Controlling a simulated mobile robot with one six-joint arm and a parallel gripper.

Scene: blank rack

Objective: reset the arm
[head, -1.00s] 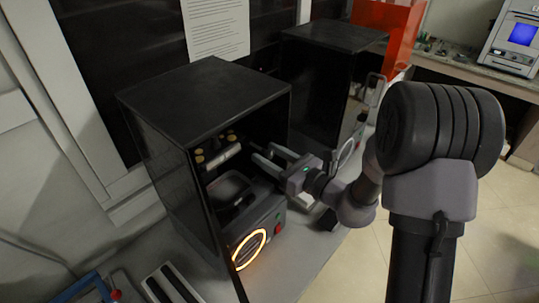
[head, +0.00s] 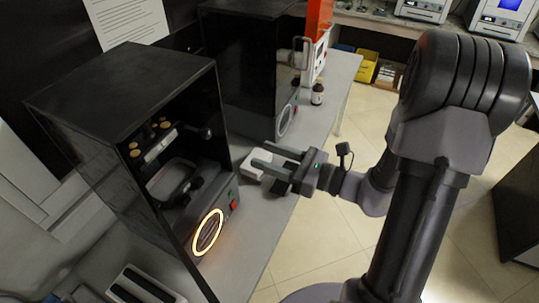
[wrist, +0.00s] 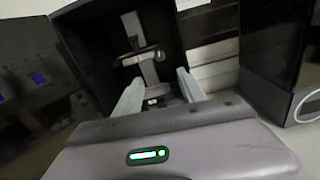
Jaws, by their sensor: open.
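My gripper (head: 272,160) is open and empty in the head view, with its two fingers apart and pointing left. It is in the air outside the front of the nearer black cabinet (head: 120,85), to the right of its opening. The wrist view shows both pale fingers of my gripper (wrist: 160,92) spread, with nothing between them. Past the fingers is a dark open cabinet (wrist: 80,50) with a device inside.
The nearer cabinet holds a machine with a glowing orange ring (head: 207,232) and a red button. A second black cabinet (head: 248,70) stands behind it. A small brown bottle (head: 317,93) and a white box (head: 262,163) are on the bench. Open floor (head: 310,240) lies right of the bench.

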